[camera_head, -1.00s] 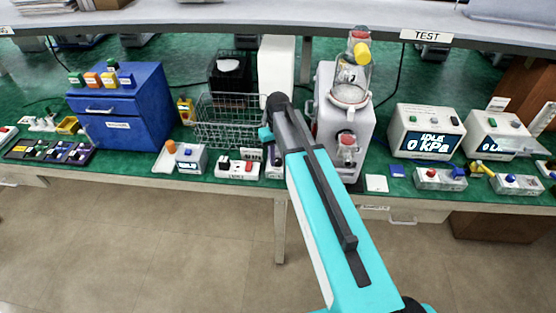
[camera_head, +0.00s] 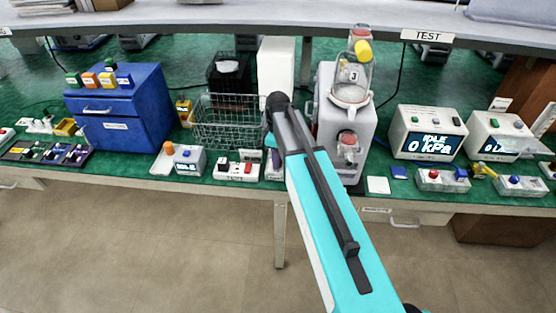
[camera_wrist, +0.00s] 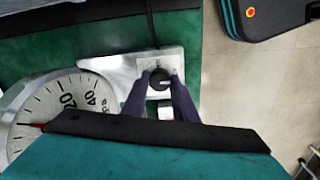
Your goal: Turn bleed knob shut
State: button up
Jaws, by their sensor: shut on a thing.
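In the wrist view, a round black knob (camera_wrist: 160,79) with a pale mark sits on a light metal plate (camera_wrist: 120,68). My gripper (camera_wrist: 159,77) has its two dark fingers on either side of the knob, shut on it. A large dial gauge (camera_wrist: 58,112) with a red needle lies to the left of the knob, partly hidden by my gripper's body. In the head view my arm hides the knob and most of my gripper, beside the grey pump unit (camera_head: 349,120).
A wire basket (camera_head: 228,121) and a white switch box (camera_head: 236,171) stand left of my arm. A blue drawer cabinet (camera_head: 121,115) is farther left. Right of the pump are a white pad (camera_head: 378,185) and a display box reading 0 kPa (camera_head: 428,132). Open floor lies in front.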

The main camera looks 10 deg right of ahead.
jog(key=shift+n, duration=0.4)
jog(key=o, duration=1.1)
jog(key=shift+c, duration=0.2)
jog(key=shift+r, duration=0.1)
notch_tip(320, 180, up, 14)
jog(key=b, duration=0.3)
jog(key=shift+f, duration=0.2)
dwell(0.3)
